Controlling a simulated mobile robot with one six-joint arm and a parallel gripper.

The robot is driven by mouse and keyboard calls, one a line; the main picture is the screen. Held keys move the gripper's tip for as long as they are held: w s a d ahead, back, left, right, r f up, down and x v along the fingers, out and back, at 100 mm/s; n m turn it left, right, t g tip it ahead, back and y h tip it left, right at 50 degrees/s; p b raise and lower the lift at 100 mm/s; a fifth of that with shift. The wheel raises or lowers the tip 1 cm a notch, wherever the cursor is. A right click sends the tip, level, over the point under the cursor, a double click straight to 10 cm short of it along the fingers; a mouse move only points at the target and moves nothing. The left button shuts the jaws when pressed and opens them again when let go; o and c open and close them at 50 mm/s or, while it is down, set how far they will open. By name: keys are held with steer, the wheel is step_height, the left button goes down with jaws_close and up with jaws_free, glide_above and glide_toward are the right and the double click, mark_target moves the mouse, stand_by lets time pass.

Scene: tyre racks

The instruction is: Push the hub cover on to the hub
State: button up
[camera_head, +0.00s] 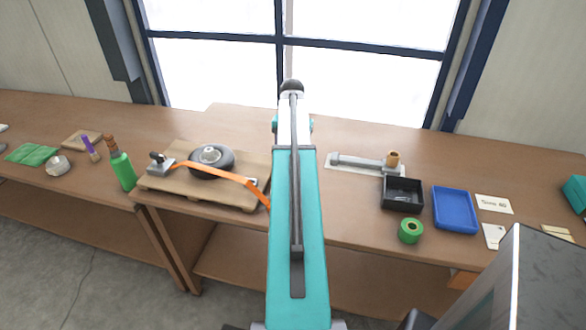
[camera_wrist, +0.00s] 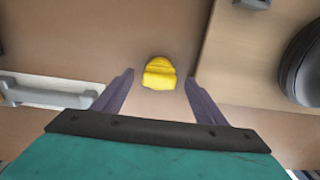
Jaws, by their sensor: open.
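My gripper (camera_wrist: 159,76) is open in the wrist view, its two dark fingers spread on either side of a yellow rounded piece (camera_wrist: 159,74) on the brown bench. The yellow piece may be the hub cover; I cannot tell for sure. Whether the fingers touch it is unclear, but gaps show on both sides. My arm hides it in the head view. A small dark tyre (camera_head: 228,160) with a silvery hub (camera_head: 210,154) in its middle lies on a wooden board left of my arm. The tyre also shows at the right edge of the wrist view (camera_wrist: 304,72).
The board (camera_head: 165,184) carries a metal clamp (camera_head: 160,162) and an orange strap (camera_head: 228,176). A green bottle (camera_head: 122,171) stands left of it. Right of my arm are a grey bar (camera_head: 358,161), a black box (camera_head: 403,208), a green roll (camera_head: 410,231) and a blue tray (camera_head: 455,210).

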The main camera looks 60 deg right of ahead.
steer(key=shift+f+b, duration=0.65)
steer(key=shift+f, duration=0.65)
steer(key=c, duration=1.1)
